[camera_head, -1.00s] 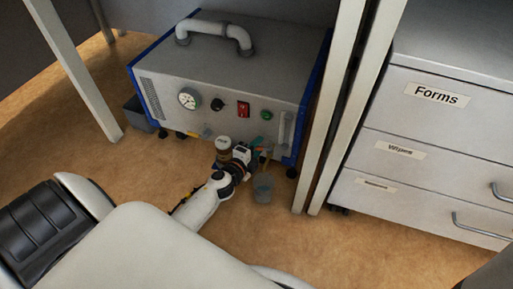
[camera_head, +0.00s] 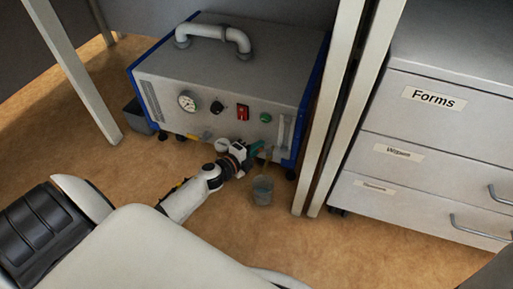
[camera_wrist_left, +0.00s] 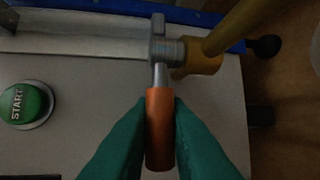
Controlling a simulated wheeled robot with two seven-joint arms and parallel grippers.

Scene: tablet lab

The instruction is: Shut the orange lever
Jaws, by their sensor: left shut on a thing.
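The orange lever (camera_wrist_left: 159,125) shows in the left wrist view, on a metal valve (camera_wrist_left: 166,48) with a yellow-brown outlet pipe to its right. The lever points down in that picture, roughly across the line of the pipe. My left gripper (camera_wrist_left: 159,135) is shut on it, with one green finger on each side. In the head view my left gripper (camera_head: 256,147) is at the lower right front of the grey machine (camera_head: 210,80); the lever is small and partly hidden there. My right gripper is in neither view.
A small grey cup (camera_head: 262,191) stands on the floor below the gripper. A green START button (camera_wrist_left: 25,104) is left of the lever. A table leg (camera_head: 330,100) and a drawer cabinet (camera_head: 430,150) are on the right. Open floor lies in front.

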